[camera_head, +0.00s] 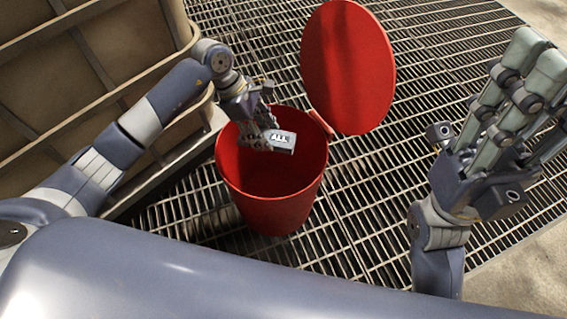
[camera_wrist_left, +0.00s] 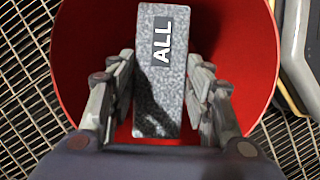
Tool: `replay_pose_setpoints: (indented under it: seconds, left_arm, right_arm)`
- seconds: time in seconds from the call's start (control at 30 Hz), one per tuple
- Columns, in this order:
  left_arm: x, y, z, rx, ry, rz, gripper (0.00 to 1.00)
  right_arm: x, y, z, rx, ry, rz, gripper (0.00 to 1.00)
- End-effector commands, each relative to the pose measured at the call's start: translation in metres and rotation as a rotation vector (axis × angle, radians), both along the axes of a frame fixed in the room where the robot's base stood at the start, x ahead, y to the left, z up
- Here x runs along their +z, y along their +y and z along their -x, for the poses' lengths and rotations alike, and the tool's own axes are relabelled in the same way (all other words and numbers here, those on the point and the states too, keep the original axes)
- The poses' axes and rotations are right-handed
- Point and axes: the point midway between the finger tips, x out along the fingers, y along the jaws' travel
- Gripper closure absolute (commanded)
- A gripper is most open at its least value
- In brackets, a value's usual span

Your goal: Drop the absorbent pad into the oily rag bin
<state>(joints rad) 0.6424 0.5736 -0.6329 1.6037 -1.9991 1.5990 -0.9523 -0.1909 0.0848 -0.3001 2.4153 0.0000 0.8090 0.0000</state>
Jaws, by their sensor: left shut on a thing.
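The absorbent pad (camera_head: 283,142) is a small grey speckled block with a label reading "ALL". My left gripper (camera_head: 262,135) is shut on it and holds it over the mouth of the oily rag bin. In the left wrist view the pad (camera_wrist_left: 161,85) lies between the fingers of the left gripper (camera_wrist_left: 160,92), with the red inside of the bin behind it. The oily rag bin (camera_head: 275,210) is red and round, and its lid (camera_head: 347,68) is tipped up at the back right. My right gripper (camera_head: 495,140) is raised at the right, its fingers spread apart with nothing between them.
A large tan ribbed container (camera_head: 95,65) stands at the left, close to my left arm. Metal grating (camera_head: 370,205) covers the floor around the bin. The grating between the bin and my right gripper is clear.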

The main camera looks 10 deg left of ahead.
Motion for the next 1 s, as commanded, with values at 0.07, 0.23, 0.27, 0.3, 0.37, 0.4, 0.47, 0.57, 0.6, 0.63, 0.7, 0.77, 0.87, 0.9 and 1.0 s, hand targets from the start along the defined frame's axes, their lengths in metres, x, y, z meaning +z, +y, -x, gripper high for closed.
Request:
replay_pose_setpoints:
  seconds: [0.07,0.23,0.27,0.3,0.37,0.4,0.47,0.57,0.6,0.63,0.7,0.77,0.87,0.9,1.0]
  left_arm:
    - [-0.004,0.000,0.000,0.000,0.000,0.000,0.73]
    - [-0.004,0.000,0.000,0.000,0.000,0.000,0.73]
    - [-0.004,0.000,0.000,0.000,0.000,0.000,0.73]
    - [-0.004,0.000,0.000,0.000,0.000,0.000,0.73]
    - [-0.004,0.000,0.000,0.000,0.000,0.000,0.52]
    - [-0.004,0.000,0.000,0.000,0.000,0.000,0.43]
    - [-0.004,0.000,0.000,0.000,0.000,0.000,0.31]
    - [-0.004,0.000,0.000,0.000,0.000,0.000,0.31]
    - [-0.004,0.000,0.000,0.000,0.001,0.000,0.31]
    - [-0.004,0.000,0.000,0.000,0.001,0.000,0.31]
    - [-0.004,0.000,0.000,0.000,0.001,0.000,0.31]
    - [-0.004,0.000,0.000,0.000,0.001,0.000,0.31]
    - [-0.001,0.001,0.000,-0.001,0.000,-0.001,0.31]
    - [0.002,0.003,0.000,-0.001,-0.001,0.000,0.31]
    - [0.015,0.008,-0.001,0.000,-0.003,-0.002,0.31]
  right_arm:
    - [0.001,0.000,0.000,0.000,-0.010,0.000,0.60]
    - [0.002,0.000,0.000,0.000,-0.011,0.001,0.60]
    - [0.002,0.000,0.000,0.000,-0.011,0.001,0.60]
    - [0.002,0.000,0.000,0.000,-0.011,0.001,0.60]
    - [0.002,0.000,0.000,0.000,-0.011,0.001,0.60]
    - [0.002,0.000,0.000,0.000,-0.011,0.001,0.60]
    - [0.002,0.000,0.000,0.000,-0.011,0.001,0.60]
    - [0.002,0.000,0.000,0.000,-0.011,0.001,0.60]
    - [0.002,0.000,0.000,0.000,-0.011,0.001,0.60]
    - [0.002,0.000,0.000,0.000,-0.011,0.001,0.60]
    - [0.002,0.000,0.000,0.000,-0.011,0.001,0.60]
    - [0.002,0.000,0.000,0.000,-0.011,0.001,0.60]
    - [0.002,0.000,0.000,-0.001,-0.009,0.002,0.60]
    - [0.002,0.000,0.000,-0.001,-0.009,0.002,0.60]
    - [0.002,0.000,0.000,-0.001,-0.010,0.001,0.60]
